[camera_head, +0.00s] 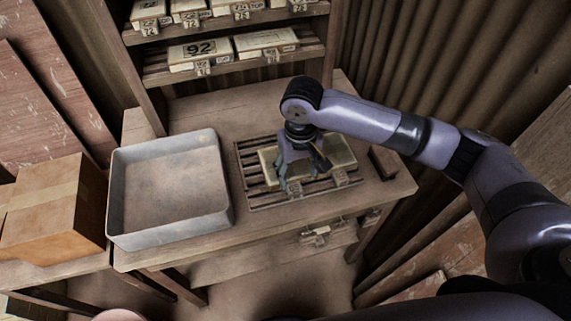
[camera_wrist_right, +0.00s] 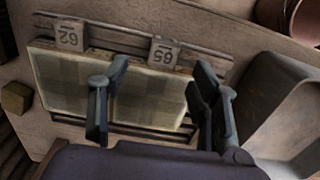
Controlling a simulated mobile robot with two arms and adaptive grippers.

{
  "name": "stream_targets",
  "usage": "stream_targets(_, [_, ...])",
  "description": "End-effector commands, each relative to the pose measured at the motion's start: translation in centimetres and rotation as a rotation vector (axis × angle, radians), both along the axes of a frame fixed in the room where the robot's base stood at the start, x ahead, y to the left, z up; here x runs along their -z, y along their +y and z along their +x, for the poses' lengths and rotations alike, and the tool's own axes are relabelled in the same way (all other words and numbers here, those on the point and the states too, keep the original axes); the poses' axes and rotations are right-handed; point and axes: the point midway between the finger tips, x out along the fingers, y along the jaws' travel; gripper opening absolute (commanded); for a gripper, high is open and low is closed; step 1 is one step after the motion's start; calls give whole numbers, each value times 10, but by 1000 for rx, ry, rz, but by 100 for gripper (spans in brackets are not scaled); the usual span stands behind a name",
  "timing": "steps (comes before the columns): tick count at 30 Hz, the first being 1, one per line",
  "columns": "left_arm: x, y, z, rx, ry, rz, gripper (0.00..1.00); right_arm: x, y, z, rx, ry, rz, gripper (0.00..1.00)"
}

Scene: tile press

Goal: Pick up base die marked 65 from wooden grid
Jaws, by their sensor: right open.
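The base die marked 65 (camera_wrist_right: 150,92) is a pale flat block with a grey number tag (camera_wrist_right: 163,54). It lies on the slatted wooden grid (camera_head: 247,172). A similar pale die tagged 62 (camera_wrist_right: 62,82) lies right beside it; its body also shows at the right of the grid in the head view (camera_head: 343,153). My right gripper (camera_head: 304,178) is over the left part of the grid, pointing down. In the wrist view its open fingers (camera_wrist_right: 162,100) stand on either side of the 65 die, with nothing visibly clamped. My left gripper is not in view.
A grey metal tray (camera_head: 219,172), empty, stands left of the grid on the wooden table. A small wooden block (camera_head: 383,161) sits right of the grid. A shelf (camera_head: 160,73) with tagged dies is behind. A cardboard box (camera_head: 55,207) stands far left.

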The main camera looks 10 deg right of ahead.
Motion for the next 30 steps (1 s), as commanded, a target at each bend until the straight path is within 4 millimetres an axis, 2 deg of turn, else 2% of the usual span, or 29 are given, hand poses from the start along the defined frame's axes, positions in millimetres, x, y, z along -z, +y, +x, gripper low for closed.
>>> stream_targets(3, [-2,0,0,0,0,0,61,14,0,0,1,2,0,57])
stream_targets(10, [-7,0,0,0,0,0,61,30,2,-3,-1,2,-1,57])
stream_targets(18, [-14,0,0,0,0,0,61,67,5,-6,0,1,-1,57])
stream_targets(26, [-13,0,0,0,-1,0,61,72,5,-6,-2,-2,0,57])
stream_targets(30, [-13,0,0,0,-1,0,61,72,5,-5,-2,-1,0,49])
